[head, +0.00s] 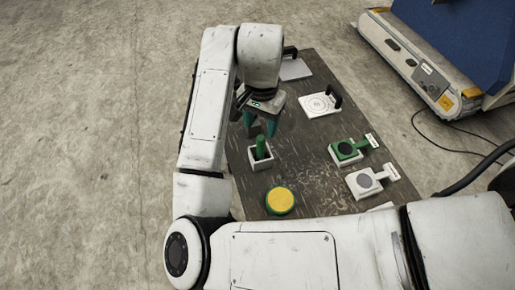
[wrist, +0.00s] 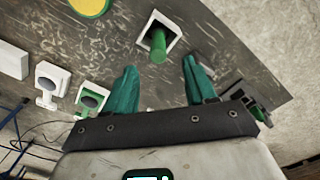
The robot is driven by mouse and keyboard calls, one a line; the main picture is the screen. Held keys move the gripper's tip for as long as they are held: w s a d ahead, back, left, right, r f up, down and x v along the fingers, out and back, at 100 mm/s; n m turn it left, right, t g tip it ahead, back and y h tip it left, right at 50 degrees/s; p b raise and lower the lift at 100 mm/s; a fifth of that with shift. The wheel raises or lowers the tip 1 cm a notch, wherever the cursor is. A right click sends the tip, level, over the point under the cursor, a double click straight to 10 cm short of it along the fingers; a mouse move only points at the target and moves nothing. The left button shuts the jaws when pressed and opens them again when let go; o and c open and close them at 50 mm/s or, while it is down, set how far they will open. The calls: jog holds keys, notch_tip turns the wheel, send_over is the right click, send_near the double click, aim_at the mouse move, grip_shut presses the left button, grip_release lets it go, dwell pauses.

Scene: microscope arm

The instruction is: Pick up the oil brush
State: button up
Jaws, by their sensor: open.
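The oil brush appears to be the green rod (head: 261,146) standing in a small white square holder (head: 254,164) on the dark table. In the wrist view the green rod (wrist: 158,46) points toward the camera out of the holder (wrist: 172,24). My gripper (head: 260,129) is open, its two teal fingers just beyond and above the rod's top in the head view. In the wrist view my gripper (wrist: 159,66) has one finger to each side of the rod's line, apart from it. The rod's lower end is hidden inside the holder.
A yellow round button (head: 281,200) lies in front of the holder. A green-based block (head: 346,151) and a white block (head: 363,182), each with a dark disc, stand to the right. A white plate with circles (head: 318,104) lies farther back. Bare table separates them.

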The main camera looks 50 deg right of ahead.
aim_at(260, 145)
notch_tip(260, 145, down, 4)
jog(key=shift+f, duration=0.1)
jog(key=shift+s+a+f+p, duration=0.1)
jog(key=shift+f+p, duration=0.35)
jog(key=shift+f, duration=0.9)
jog(key=shift+a+f+p, duration=0.1)
jog(key=shift+f+p, duration=0.35)
jog(key=shift+f, duration=0.85)
jog(key=shift+c, duration=0.2)
grip_shut()
